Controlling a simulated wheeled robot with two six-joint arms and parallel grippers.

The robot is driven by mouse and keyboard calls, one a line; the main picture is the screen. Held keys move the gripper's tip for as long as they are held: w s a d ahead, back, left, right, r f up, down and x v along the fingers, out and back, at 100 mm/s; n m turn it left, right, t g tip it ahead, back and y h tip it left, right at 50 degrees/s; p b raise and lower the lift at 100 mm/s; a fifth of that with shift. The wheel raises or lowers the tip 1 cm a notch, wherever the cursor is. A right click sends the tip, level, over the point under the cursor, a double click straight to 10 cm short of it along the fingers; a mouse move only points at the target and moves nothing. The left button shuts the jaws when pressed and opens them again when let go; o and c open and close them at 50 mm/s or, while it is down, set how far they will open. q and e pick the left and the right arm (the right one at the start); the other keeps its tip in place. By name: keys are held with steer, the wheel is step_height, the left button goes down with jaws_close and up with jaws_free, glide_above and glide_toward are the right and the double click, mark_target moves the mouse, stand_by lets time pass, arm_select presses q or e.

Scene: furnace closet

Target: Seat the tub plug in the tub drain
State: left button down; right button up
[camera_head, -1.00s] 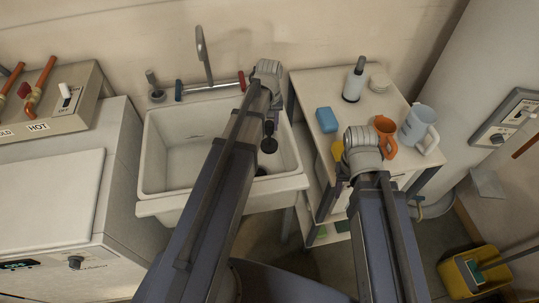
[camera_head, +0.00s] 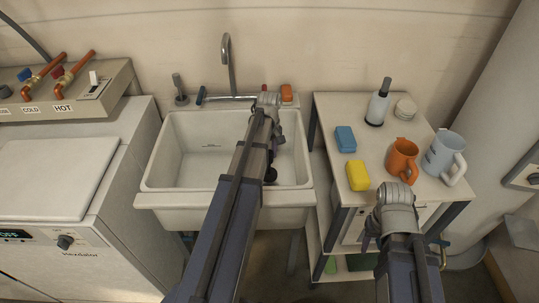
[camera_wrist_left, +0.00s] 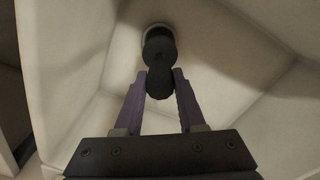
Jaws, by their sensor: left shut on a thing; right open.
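The black tub plug (camera_head: 270,174) is inside the white tub (camera_head: 190,165), toward its right side, mostly behind my left arm. My left gripper (camera_head: 273,157) reaches down into the tub. In the left wrist view its fingers (camera_wrist_left: 160,88) are shut on the knob of the plug (camera_wrist_left: 160,50). The pale rim of the drain (camera_wrist_left: 155,28) shows just beyond the plug's dark disc, which overlaps it. I cannot tell whether the plug touches the drain or hangs above it. My right gripper (camera_head: 370,234) is open and empty, in front of the cart.
A cart (camera_head: 388,150) right of the tub holds a blue sponge (camera_head: 345,138), yellow sponge (camera_head: 357,175), bottle (camera_head: 378,103), orange mug (camera_head: 402,158) and pale blue mug (camera_head: 444,156). A faucet (camera_head: 227,62) stands behind the tub. A washer (camera_head: 60,190) is at left.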

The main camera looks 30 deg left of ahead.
mark_target(269, 173)
arm_select(q)
steer(key=shift+f+b, duration=3.9)
steer(key=shift+f, duration=0.05)
steer(key=shift+f+b, duration=1.25)
steer(key=shift+f, duration=0.05)
steer(key=shift+c, duration=2.1)
jaws_free()
steer(key=shift+r, duration=0.1)
step_height(269, 173, up, 8)
steer(key=p, duration=0.8)
steer(key=shift+r, duration=0.1)
